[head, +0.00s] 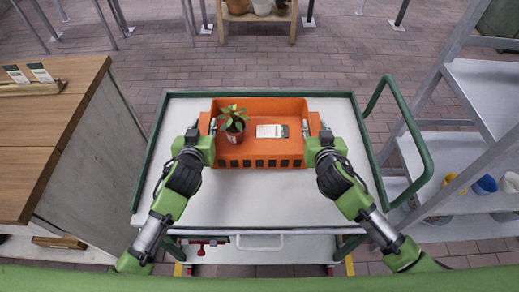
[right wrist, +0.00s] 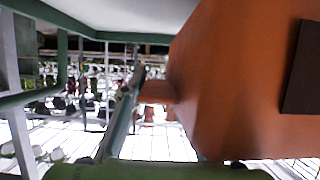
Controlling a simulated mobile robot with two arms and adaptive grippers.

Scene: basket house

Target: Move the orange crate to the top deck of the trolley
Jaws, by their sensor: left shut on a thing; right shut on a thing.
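The orange crate (head: 262,163) is over the white top deck (head: 255,205) of the green-framed trolley, towards its back edge. I cannot tell whether its base touches the deck. It holds a potted plant (head: 233,124) on its left and a white, dark-ended item (head: 271,131) near its middle. My left gripper (head: 205,128) is shut on the crate's left wall. My right gripper (head: 313,128) is shut on its right wall. In the right wrist view the crate's orange side (right wrist: 215,80) fills the right part, with a dark patch on it.
A wooden-topped counter (head: 50,130) stands close at the left. A grey shelf rack (head: 480,90) with small pots stands at the right. The trolley's green handle (head: 405,125) rises at its right side. The deck in front of the crate is bare.

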